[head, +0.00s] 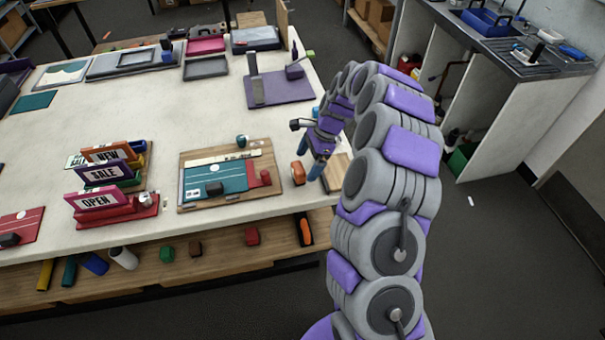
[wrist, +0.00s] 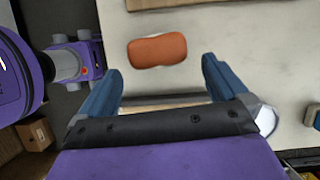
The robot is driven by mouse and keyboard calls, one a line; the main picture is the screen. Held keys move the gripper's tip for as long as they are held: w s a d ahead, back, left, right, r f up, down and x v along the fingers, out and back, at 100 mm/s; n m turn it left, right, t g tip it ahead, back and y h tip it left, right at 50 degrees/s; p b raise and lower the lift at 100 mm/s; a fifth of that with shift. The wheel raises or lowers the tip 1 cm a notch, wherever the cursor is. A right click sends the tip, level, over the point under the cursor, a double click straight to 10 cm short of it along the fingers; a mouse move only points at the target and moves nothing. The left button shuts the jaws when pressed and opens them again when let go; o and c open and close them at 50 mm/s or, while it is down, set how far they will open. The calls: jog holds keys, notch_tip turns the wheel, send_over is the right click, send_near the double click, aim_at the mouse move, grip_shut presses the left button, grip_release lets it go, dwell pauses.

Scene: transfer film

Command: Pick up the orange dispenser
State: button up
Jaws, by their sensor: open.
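The orange dispenser (head: 298,173) stands on the white table near its front right corner, just right of the wooden board. In the wrist view the orange dispenser (wrist: 157,50) lies beyond my fingertips, roughly centred between them and apart from both. My gripper (head: 318,170) has blue fingers and hangs just right of the dispenser in the head view. In the wrist view my gripper (wrist: 160,78) is open, with nothing between its fingers.
A wooden board (head: 240,157) with a teal mat and red block lies left of the dispenser. OPEN, SALE and NEW signs (head: 100,200) stand farther left. A purple mat (head: 280,90) with tools lies behind. A lower shelf (head: 190,275) holds small items. The table's middle is clear.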

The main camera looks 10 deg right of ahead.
aim_at(295, 168)
jog(key=a+f, duration=0.2)
jog(key=a+f+b, duration=0.1)
jog(key=a+f, duration=0.1)
jog(key=shift+s+a+f, duration=0.1)
jog(key=shift+s+a, duration=0.05)
jog(key=shift+a, duration=0.65)
jog(key=shift+d, duration=1.45)
jog(key=c, duration=0.4)
jog(key=shift+d, duration=0.2)
jog(key=shift+c, duration=1.2)
jog(key=a, duration=0.3)
jog(key=c, duration=0.4)
jog(key=shift+d+r, duration=0.3)
jog(key=shift+d, duration=0.35)
jog(key=shift+d+r, duration=0.3)
jog(key=shift+d, duration=0.35)
jog(key=r, duration=0.1)
jog(key=r+p, duration=0.1)
jog(key=r, duration=0.1)
jog(key=shift+a, duration=0.4)
jog(key=s, duration=0.1)
jog(key=s+d+p, duration=0.1)
jog(key=s, duration=0.1)
jog(key=shift+s, duration=0.3)
jog(key=s+d+r+p, duration=0.1)
jog(key=s+d, duration=0.6)
jog(key=s, duration=0.2)
jog(key=shift+s+p, duration=0.3)
jog(key=shift+s, duration=0.05)
